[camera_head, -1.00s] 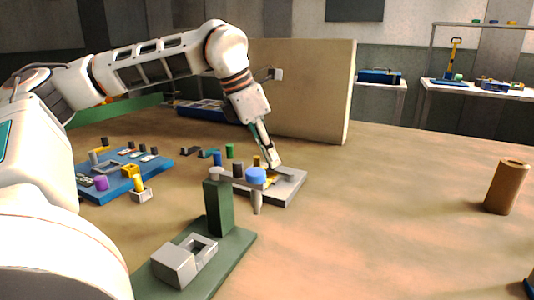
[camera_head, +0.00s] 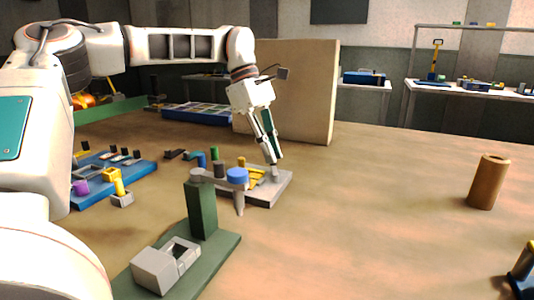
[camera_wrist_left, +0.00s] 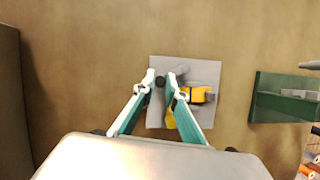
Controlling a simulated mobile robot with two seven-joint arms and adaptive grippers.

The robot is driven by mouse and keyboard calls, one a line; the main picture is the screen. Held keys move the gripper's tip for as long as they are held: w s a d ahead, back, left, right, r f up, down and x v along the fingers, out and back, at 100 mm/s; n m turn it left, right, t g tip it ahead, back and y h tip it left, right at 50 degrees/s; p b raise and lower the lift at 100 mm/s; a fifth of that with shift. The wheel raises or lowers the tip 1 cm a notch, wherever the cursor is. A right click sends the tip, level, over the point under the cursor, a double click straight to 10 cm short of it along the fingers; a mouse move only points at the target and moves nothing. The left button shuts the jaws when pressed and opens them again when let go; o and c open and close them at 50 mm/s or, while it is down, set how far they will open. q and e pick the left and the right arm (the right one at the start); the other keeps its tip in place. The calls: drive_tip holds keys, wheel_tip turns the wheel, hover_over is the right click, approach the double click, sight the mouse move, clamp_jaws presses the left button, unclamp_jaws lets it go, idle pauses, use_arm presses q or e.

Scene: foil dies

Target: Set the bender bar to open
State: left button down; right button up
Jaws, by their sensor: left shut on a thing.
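The bender is a light grey plate (camera_head: 280,188) on the table with yellow parts (camera_head: 252,180) on it. In the left wrist view the plate (camera_wrist_left: 205,68) shows from above, with a yellow block (camera_wrist_left: 198,95) at its right side. My left gripper (camera_head: 273,160) reaches down over the plate's right part. In the left wrist view its fingertips (camera_wrist_left: 161,80) close around a small dark knob, which seems to belong to the grey bender bar (camera_wrist_left: 157,112). The fingers hide much of the bar, so its exact angle is unclear. My right gripper is not in view.
A blue tray (camera_head: 135,170) of small parts lies to the left. A tan panel (camera_head: 300,95) rises behind. A brown cylinder (camera_head: 487,182) stands right; the table between is clear.

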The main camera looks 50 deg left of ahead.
use_arm(q)
drive_tip(key=m, duration=0.1)
drive_tip(key=w+m+g, duration=0.1)
drive_tip(key=shift+d+f+m, duration=0.2)
drive_tip(key=shift+d+m, duration=0.15)
drive_tip(key=shift+m, duration=0.05)
drive_tip(key=shift+w+d+m+g+b, duration=0.15)
drive_tip(key=shift+w+d+m+g, duration=0.15)
drive_tip(key=shift+m, duration=0.4)
drive_tip(key=shift+w+d+m+g+b, duration=0.15)
drive_tip(key=shift+d+m+g, duration=0.2)
drive_tip(key=shift+m, duration=0.35)
drive_tip(key=c, duration=2)
unclamp_jaws()
drive_tip(key=shift+c, duration=0.2)
drive_tip(key=shift+r, duration=0.1)
drive_tip(key=shift+a+r, duration=0.1)
drive_tip(key=v, duration=1.1)
drive_tip(key=shift+w+a+r, duration=0.15)
drive_tip(key=shift+a+r, duration=0.1)
drive_tip(key=shift+r, duration=0.05)
